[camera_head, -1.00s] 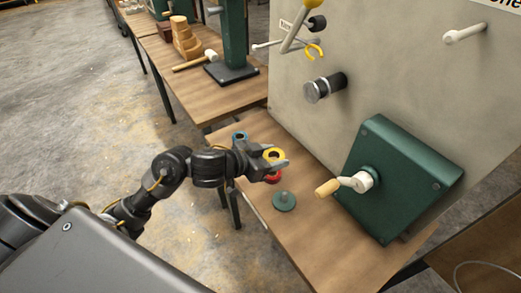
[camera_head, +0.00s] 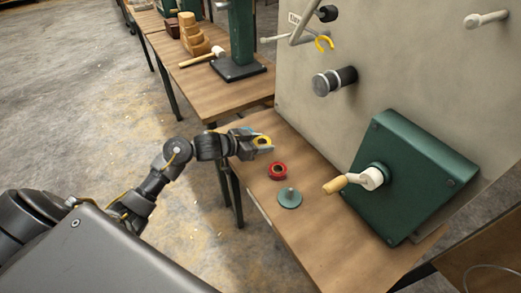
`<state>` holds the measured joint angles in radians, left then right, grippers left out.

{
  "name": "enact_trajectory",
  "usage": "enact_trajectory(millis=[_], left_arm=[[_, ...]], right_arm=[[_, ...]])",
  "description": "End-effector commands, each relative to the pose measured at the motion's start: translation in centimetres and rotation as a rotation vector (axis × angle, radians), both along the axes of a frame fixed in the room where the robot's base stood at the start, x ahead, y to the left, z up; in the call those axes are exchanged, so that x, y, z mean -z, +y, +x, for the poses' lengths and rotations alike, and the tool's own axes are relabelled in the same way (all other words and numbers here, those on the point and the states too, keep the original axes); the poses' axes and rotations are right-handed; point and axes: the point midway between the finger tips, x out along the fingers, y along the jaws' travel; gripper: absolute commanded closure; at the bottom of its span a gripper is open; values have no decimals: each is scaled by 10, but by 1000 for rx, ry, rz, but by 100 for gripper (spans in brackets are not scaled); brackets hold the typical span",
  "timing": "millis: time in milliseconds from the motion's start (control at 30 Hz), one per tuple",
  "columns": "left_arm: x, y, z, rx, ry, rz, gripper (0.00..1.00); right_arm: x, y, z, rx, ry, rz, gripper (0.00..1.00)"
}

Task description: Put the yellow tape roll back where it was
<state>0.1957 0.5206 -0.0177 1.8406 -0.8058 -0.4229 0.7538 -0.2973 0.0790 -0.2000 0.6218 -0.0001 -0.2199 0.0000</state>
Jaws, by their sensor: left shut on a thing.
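The yellow tape roll (camera_head: 262,141) is held between the fingers of my left gripper (camera_head: 262,147), above the far left end of the near wooden table (camera_head: 312,242). A red tape roll (camera_head: 277,171) lies on that table, nearer than the gripper and clear of it. A teal round base with a short peg (camera_head: 290,198) stands just in front of the red roll. A bit of blue (camera_head: 247,130) shows behind the gripper and is mostly hidden. My right gripper is out of the picture.
A green box with a wooden-handled crank (camera_head: 348,183) stands on the right of the table against a grey panel (camera_head: 409,75). A farther table holds a mallet (camera_head: 203,58) and stepped wooden blocks (camera_head: 192,38).

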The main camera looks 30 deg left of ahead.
Motion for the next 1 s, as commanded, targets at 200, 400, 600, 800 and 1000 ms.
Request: enact_trajectory(millis=[200,400,600,800,1000], left_arm=[[15,4,3,-2,4,-3,73],[35,4,3,-3,1,-1,73],[36,4,3,-1,-1,1,73],[41,4,3,-1,1,1,73],[40,4,3,-1,1,1,28]], right_arm=[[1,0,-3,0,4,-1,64],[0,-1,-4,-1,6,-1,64],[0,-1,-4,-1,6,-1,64],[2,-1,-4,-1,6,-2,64],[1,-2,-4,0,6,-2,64]])
